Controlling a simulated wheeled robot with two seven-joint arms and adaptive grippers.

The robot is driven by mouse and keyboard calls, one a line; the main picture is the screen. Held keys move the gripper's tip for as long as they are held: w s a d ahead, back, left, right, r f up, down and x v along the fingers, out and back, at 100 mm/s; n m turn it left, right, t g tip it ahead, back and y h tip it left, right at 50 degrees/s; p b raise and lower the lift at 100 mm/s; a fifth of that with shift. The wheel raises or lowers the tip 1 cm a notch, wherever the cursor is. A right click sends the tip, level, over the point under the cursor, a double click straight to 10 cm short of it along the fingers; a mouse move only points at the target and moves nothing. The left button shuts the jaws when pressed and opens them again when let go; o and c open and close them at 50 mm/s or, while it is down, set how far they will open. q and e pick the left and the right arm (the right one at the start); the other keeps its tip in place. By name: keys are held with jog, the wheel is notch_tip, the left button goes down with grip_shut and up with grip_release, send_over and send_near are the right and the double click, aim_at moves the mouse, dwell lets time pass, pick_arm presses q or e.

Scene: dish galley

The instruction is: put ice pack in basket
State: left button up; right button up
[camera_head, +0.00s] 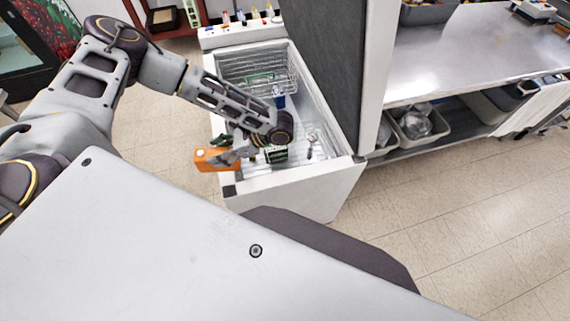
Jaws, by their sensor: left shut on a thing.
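My left gripper (240,152) reaches in from the left over the near end of an open white chest freezer (338,184). It is shut on an orange block (212,160) with a pale spot, held by the freezer's near left rim. I cannot tell for sure whether this block is the ice pack. A wire basket (262,71) sits at the far end inside the freezer, with a greenish item in it. A blue item (279,100) is at the basket's near side. My right gripper is not in view.
A green and white package (276,154) and a small pale round item (312,137) lie in the freezer. A tall grey panel (338,70) stands along its right side. A steel counter (470,50) with bins below is farther right.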

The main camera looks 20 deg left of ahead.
pick_arm(q)
jog(key=w+d+m+t, duration=0.1)
jog(key=d+m+t, duration=0.1)
jog(key=d, duration=0.4)
jog(key=shift+w+y, duration=0.4)
